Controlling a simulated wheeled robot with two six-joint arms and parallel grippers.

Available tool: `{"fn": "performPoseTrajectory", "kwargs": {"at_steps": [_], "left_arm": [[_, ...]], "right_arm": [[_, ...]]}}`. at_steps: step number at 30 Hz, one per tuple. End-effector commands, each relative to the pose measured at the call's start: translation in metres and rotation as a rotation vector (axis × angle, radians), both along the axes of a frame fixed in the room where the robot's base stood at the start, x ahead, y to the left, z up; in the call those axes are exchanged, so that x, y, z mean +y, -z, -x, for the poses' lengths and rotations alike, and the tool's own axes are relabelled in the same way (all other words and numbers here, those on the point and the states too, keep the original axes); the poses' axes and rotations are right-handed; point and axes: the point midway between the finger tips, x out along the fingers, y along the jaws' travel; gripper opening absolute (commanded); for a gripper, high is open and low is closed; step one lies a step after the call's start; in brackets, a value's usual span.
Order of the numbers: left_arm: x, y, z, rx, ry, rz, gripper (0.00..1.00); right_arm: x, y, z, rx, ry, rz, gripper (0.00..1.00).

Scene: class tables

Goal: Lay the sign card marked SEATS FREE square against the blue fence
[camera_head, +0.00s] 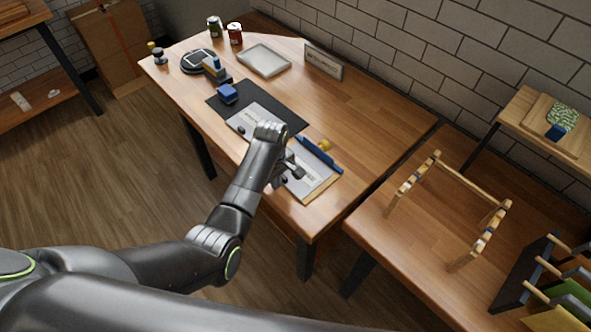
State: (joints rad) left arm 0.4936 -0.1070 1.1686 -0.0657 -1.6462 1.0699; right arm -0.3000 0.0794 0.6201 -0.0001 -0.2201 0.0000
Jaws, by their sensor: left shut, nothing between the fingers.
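A blue bar (318,155), which looks like the blue fence, runs along the upper right edge of a wooden board (322,197) near the table's front end. A pale card (312,182) lies on the board beside the bar; its marking is too small to read, and my gripper partly covers it. My left gripper (295,173) is over this card, shut, with nothing seen between its fingers. Whether its fingers touch the card I cannot tell. A pale sign with dark writing (323,62) stands upright at the back; its words are unreadable too. My right gripper is not in view.
A black mat (287,113) with a pale sheet (242,116) and blue block (228,93) lies left of the board. A yellow object (324,144) sits beside the bar. A tray (264,60) and jars (235,33) are farther back. The table's right side is clear.

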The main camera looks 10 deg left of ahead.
Motion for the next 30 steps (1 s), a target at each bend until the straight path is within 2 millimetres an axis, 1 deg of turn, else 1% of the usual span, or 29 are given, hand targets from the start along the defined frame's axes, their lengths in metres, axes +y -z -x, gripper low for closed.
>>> {"fn": "performPoseTrajectory", "kwargs": {"at_steps": [1, 6, 15, 17, 30], "left_arm": [[0.001, -0.002, 0.002, 0.001, 0.0, -0.001, 0.0], [0.002, -0.003, 0.003, -0.001, 0.0, -0.001, 0.0], [0.002, -0.028, 0.003, -0.001, 0.0, -0.001, 0.0], [0.002, -0.03, 0.002, -0.003, 0.0, 0.0, 0.0], [0.002, -0.064, 0.002, -0.001, 0.0, 0.0, 0.0]], "right_arm": [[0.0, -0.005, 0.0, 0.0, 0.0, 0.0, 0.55], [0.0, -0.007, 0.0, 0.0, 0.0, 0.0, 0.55], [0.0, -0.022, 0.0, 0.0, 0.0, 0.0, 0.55], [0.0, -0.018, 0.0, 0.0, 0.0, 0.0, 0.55], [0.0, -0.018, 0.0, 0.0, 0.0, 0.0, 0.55]]}}
